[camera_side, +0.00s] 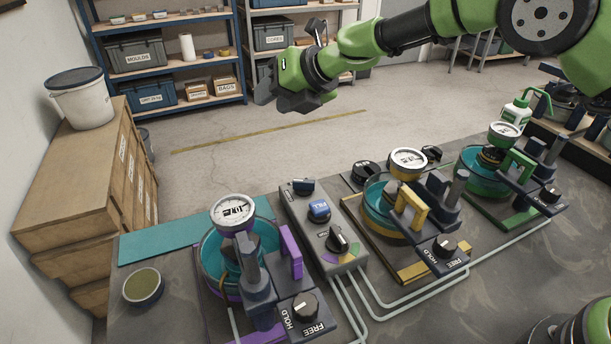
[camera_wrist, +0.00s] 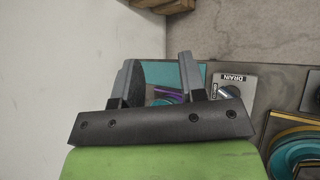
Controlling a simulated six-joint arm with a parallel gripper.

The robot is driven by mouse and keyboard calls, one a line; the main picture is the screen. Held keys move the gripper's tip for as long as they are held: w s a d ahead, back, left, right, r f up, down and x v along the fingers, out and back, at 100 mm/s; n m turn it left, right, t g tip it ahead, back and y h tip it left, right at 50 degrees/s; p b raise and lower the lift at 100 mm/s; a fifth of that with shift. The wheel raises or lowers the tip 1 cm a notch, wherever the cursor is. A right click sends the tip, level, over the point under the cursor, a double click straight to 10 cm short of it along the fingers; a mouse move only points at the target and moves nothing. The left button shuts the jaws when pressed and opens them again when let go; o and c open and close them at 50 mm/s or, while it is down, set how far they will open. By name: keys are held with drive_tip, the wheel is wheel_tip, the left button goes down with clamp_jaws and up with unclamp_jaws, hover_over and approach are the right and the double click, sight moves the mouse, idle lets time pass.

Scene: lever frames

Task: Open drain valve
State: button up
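A grey control box (camera_side: 325,232) stands on the bench between the purple and yellow stations. In the wrist view, the box's panel is labelled DRAIN (camera_wrist: 234,78), with a knob (camera_wrist: 229,92) just below the label, partly hidden by my right finger. Nearer on the box are a blue FILL control (camera_side: 319,209) and a black dial (camera_side: 338,240) over a coloured scale. My gripper (camera_side: 287,97) is raised above and beyond the bench. In the wrist view, its fingers (camera_wrist: 157,62) are apart with nothing held between them.
A purple-handled station (camera_side: 291,250) with a gauge (camera_side: 233,212) stands left of the box. A yellow-handled station (camera_side: 411,209) and a green-handled one (camera_side: 518,165) stand to its right. A teal mat (camera_side: 160,241) lies at left. Air around my gripper is clear.

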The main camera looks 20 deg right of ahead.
sight(304, 181)
drive_tip(key=s+d+f+n+g+h, duration=0.3)
drive_tip(key=s+d+f+n+g, duration=0.35)
drive_tip(key=n, duration=0.65)
drive_tip(key=x, duration=0.9)
drive_tip(key=shift+a+r, duration=0.15)
drive_tip(key=shift+a, duration=0.15)
clamp_jaws()
